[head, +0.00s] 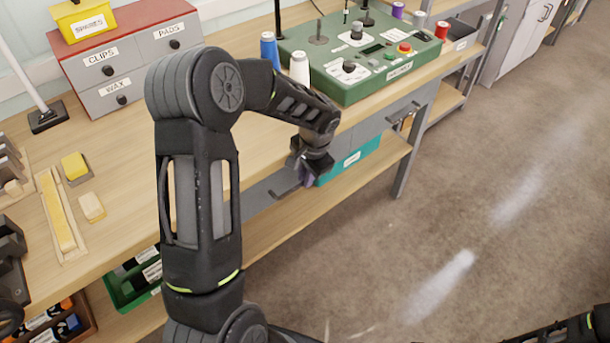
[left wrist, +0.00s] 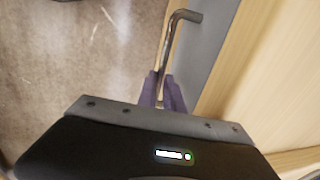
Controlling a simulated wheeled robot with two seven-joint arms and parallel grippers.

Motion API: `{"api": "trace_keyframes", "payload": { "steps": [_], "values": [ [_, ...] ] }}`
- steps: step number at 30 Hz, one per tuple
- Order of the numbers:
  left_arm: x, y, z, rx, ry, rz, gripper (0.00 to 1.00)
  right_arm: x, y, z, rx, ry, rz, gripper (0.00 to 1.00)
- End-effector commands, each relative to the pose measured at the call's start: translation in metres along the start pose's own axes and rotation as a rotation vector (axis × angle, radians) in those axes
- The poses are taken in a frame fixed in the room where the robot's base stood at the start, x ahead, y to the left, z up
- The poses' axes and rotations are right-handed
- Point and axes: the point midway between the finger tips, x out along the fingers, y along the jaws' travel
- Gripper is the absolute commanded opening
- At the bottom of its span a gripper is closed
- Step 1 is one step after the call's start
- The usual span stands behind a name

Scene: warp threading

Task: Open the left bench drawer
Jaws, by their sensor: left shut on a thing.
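The left bench drawer has a grey front (head: 258,198), mostly hidden behind my left arm in the head view. Its front also shows in the left wrist view (left wrist: 215,45). Its dark bar handle (head: 286,190) stands off the front; it shows more fully in the left wrist view (left wrist: 172,38). My left gripper (head: 306,178) has purple fingers and is shut around the handle bar, seen between the fingers in the left wrist view (left wrist: 163,92). I see no clear gap between the drawer front and the bench edge. My right gripper is not in view.
The wooden bench top (head: 130,205) carries a green control box (head: 365,85), a blue spool (head: 269,50), a white spool (head: 299,68) and a grey drawer cabinet (head: 140,75). A second drawer handle (head: 402,112) is farther right. A teal bin (head: 350,160) sits below. The floor (head: 450,230) in front is clear.

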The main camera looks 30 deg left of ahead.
Motion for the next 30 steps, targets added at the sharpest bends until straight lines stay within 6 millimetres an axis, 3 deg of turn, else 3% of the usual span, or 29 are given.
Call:
{"api": "trace_keyframes", "payload": {
  "steps": [8, 24, 30],
  "values": [
    [-0.004, 0.043, -0.001, 0.006, 0.002, 0.004, 0.00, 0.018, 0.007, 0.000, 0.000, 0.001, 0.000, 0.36],
    [-0.030, 0.182, -0.002, 0.008, 0.001, 0.004, 0.00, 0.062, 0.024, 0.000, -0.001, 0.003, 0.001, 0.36],
    [-0.040, 0.223, -0.002, 0.005, 0.001, 0.004, 0.00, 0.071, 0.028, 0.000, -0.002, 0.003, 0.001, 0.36]
  ]
}}
